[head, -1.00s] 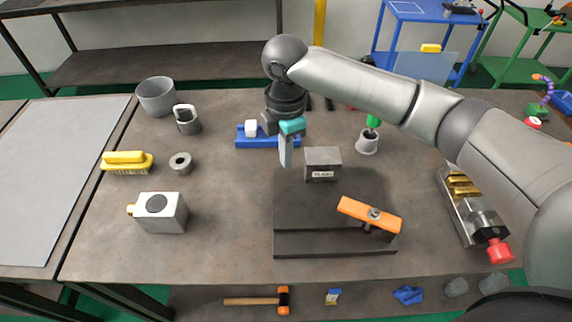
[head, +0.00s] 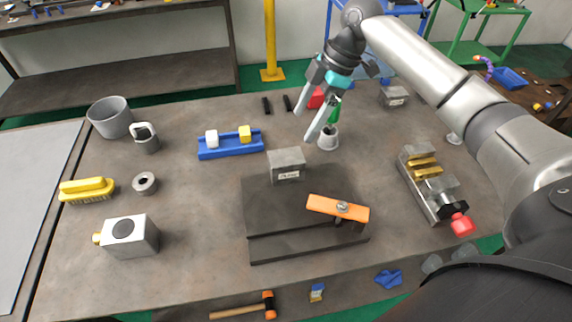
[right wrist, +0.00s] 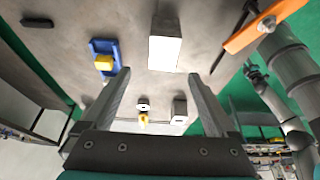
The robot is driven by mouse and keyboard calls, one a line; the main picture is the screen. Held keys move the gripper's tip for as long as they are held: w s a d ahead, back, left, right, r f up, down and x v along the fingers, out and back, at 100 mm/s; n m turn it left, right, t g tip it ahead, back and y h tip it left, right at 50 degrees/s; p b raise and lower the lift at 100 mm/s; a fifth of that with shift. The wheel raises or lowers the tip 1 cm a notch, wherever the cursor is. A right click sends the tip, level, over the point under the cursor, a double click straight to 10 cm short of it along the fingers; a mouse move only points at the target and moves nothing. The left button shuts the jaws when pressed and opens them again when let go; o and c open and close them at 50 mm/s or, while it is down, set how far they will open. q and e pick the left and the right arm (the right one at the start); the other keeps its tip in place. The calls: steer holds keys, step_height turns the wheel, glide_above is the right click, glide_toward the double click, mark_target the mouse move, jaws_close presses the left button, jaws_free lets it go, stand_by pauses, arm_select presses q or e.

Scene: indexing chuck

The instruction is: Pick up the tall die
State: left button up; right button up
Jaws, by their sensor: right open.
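I cannot tell for sure which thing is the tall die. A grey steel block with a white label (head: 286,163) stands at the back edge of the dark plate (head: 262,213); it also shows in the right wrist view (right wrist: 165,45). A similar labelled grey block (head: 393,96) stands at the back right. A white block (head: 211,138) and a yellow block (head: 244,134) sit on a blue holder (head: 230,150). My right gripper (head: 304,125) is open and empty, above the table behind the nearer grey block. My left gripper is not in view.
An orange bar (head: 337,208) sits on the plate. A vise (head: 430,185) is at right. A mug, bin, brush, ring and metal box are at left. The front-left table is clear.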

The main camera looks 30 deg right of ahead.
mark_target(287, 154)
steer(key=shift+o, duration=0.3)
steer(key=x, duration=0.9)
steer(key=shift+a+f+b, duration=0.1)
steer(key=shift+f+b, duration=0.2)
steer(key=shift+b, duration=0.1)
steer(key=shift+s+x, duration=0.15)
steer(key=shift+x, duration=1.2)
steer(key=shift+s+x, duration=0.15)
steer(key=shift+x, duration=1.2)
steer(key=shift+c, duration=0.4)
steer(key=shift+r, duration=0.1)
jaws_close()
steer(key=shift+w+r, duration=0.1)
steer(key=shift+r, duration=0.05)
